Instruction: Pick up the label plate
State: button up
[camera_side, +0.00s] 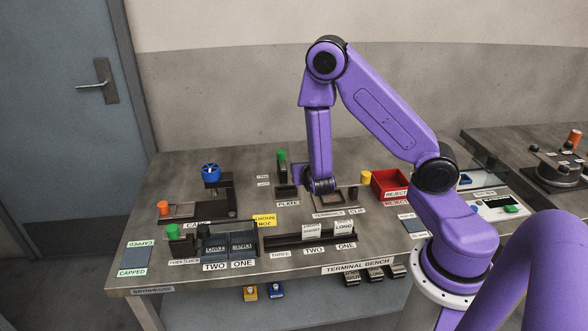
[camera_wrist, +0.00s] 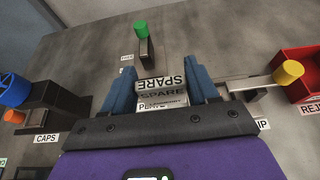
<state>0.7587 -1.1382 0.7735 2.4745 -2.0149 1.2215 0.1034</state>
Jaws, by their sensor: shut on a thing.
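The label plate (camera_wrist: 160,94) is a pale plate with black SPARE lettering, seen in the wrist view between my fingers. My gripper (camera_wrist: 162,88) has two blue fingers, one at each side of the plate, and is shut on it. A sign partly covered by the plate's near edge shows in front of it. In the side view my wrist is above the bench, just right of the dark holder (camera_side: 287,192) marked PLATE. The plate itself cannot be made out there, and I cannot tell whether it is clear of its holder.
A green-topped post (camera_wrist: 141,32) stands beyond the plate. A yellow cylinder (camera_wrist: 288,72) and a red reject bin (camera_side: 392,184) are to the right. The blue-wheeled caps fixture (camera_side: 211,172) stands left. A long dark rack (camera_side: 308,236) lies in front. Bare bench lies at the back left.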

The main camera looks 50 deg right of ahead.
jog(key=shift+s+a+r, duration=0.2)
jog(key=shift+s+r, duration=0.1)
jog(key=shift+s, duration=0.35)
jog(key=shift+s+a+r, duration=0.25)
jog(key=shift+s+r, duration=0.1)
jog(key=shift+s, duration=0.3)
jog(key=shift+s+a+r, duration=0.2)
jog(key=shift+s+r, duration=0.1)
jog(key=shift+s, duration=0.35)
jog(key=s+a, duration=0.1)
jog(key=a, duration=0.2)
jog(key=s+a, duration=0.2)
jog(key=a, duration=0.1)
jog(key=s+a, duration=0.2)
jog(key=a, duration=0.1)
jog(key=s+a, duration=0.4)
jog(key=s, duration=0.2)
jog(key=shift+s+a, duration=0.2)
jog(key=shift+s, duration=0.1)
send_over(279, 242)
jog(key=f, duration=0.9)
jog(key=shift+s+f, duration=0.15)
jog(key=shift+s, duration=0.05)
jog(key=shift+w+f, duration=0.15)
jog(key=shift+f, duration=0.75)
jog(key=shift+w+f, duration=0.1)
jog(key=shift+f, duration=0.8)
jog(key=shift+f, duration=0.2)
